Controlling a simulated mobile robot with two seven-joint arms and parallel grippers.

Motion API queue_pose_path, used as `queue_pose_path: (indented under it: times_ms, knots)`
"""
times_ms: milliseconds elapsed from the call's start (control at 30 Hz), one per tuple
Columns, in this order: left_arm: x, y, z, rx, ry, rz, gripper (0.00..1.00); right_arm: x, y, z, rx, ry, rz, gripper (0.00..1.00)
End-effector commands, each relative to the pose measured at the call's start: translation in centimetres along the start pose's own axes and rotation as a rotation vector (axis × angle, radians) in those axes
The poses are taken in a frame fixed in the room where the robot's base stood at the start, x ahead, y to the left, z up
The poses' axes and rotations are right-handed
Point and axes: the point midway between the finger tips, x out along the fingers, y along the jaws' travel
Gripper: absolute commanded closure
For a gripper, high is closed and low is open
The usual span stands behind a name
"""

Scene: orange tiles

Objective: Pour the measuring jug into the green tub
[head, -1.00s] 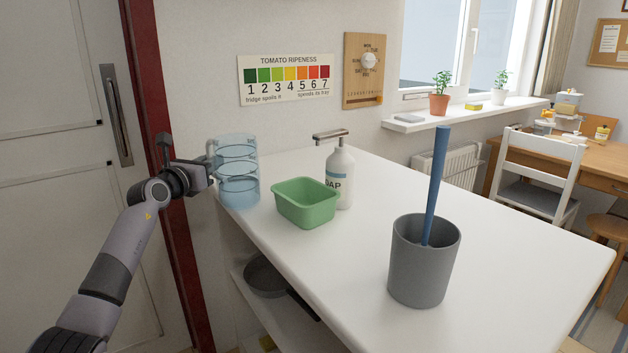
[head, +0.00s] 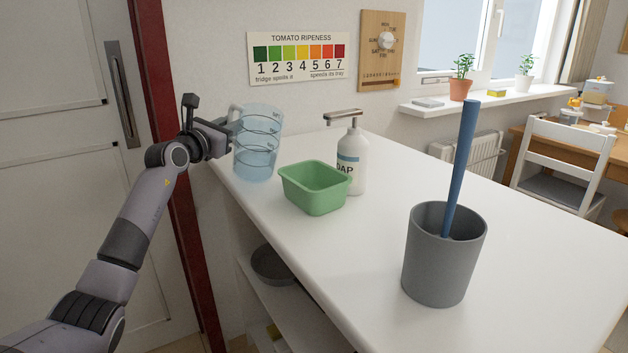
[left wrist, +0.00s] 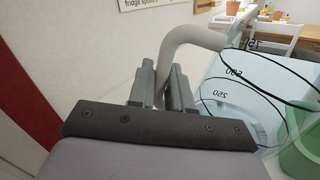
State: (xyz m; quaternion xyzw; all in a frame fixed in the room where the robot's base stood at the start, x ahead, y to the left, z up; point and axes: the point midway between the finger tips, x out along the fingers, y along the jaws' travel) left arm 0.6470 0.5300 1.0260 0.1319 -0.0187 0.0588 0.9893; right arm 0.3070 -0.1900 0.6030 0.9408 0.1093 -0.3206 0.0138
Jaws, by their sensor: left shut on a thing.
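The measuring jug (head: 258,145) is clear blue with dark markings, at the far left end of the white counter. My left gripper (head: 229,135) is shut on its pale handle, which also shows between the fingers (left wrist: 163,85) in the left wrist view (left wrist: 190,35). The jug is nearly upright and looks slightly raised; a gap beneath it is hard to judge. Its contents are unclear. The green tub (head: 316,188) stands on the counter, right of the jug and nearer the camera. It looks empty. The tub's edge shows at right in the left wrist view (left wrist: 302,150). My right gripper is out of view.
A white soap bottle (head: 352,165) with a pump stands close behind the tub's right side. A grey cup (head: 442,260) holding a blue stick stands on the near counter (head: 545,265). The wall is close behind the jug.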

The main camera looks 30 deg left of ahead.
Motion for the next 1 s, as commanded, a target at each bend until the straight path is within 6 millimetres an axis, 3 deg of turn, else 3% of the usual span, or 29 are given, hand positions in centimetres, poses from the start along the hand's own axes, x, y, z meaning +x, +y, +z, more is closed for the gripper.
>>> queue_pose_path:
  times_ms: [400, 1000]
  knots:
    - [-0.3, -1.3, 2.7, 0.220, -0.051, 0.002, 1.00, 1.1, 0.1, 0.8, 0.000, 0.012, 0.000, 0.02]
    - [-0.7, -3.1, 6.3, 0.483, -0.102, 0.003, 1.00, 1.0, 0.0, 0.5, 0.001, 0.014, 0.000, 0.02]
